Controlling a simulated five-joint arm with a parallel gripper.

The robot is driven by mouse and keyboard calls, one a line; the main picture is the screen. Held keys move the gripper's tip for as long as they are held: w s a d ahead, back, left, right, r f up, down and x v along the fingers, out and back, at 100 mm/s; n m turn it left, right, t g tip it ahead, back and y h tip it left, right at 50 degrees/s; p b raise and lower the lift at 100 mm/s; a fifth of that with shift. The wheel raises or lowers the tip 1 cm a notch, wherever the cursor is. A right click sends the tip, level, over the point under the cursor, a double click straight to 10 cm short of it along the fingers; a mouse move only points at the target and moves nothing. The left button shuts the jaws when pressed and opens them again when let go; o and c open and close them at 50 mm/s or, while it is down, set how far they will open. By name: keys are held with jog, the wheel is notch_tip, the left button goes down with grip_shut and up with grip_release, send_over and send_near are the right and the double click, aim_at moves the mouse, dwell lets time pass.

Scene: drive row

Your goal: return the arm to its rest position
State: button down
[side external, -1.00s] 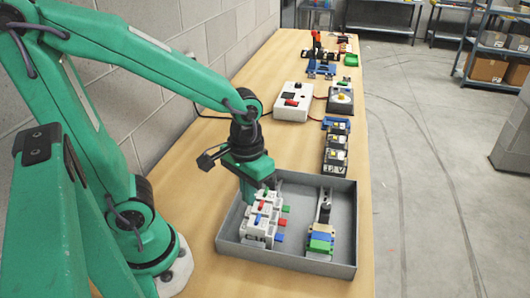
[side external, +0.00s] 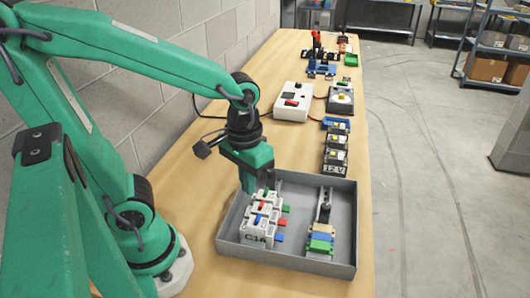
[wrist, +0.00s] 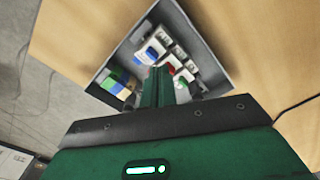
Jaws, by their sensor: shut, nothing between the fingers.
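My gripper (side external: 249,187) is shut and empty, pointing down over the left part of the grey tray (side external: 304,264). Its fingers are just above or behind the white blocks, and I cannot tell the exact gap. In the wrist view my gripper (wrist: 160,88) reaches over the tray (wrist: 211,60). The white blocks (side external: 256,231) stand in the tray with red, blue and green tabs. They also show in the wrist view (wrist: 166,47), partly hidden by the fingers.
A rail with green, blue and tan blocks (side external: 320,238) lies in the tray's right half. Beyond the tray are a row of dark modules (side external: 336,150), a white box (side external: 294,101) and a gauge-like box (side external: 340,101). A block wall runs along the left. Bare table lies left of the tray.

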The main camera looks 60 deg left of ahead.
jog(key=a+r+m+t, duration=0.2)
jog(key=a+r+t, duration=0.1)
jog(key=r+t, duration=0.2)
jog(key=shift+s+a+r+m, duration=0.3)
jog(key=shift+r+m, duration=0.1)
jog(key=shift+r, duration=1)
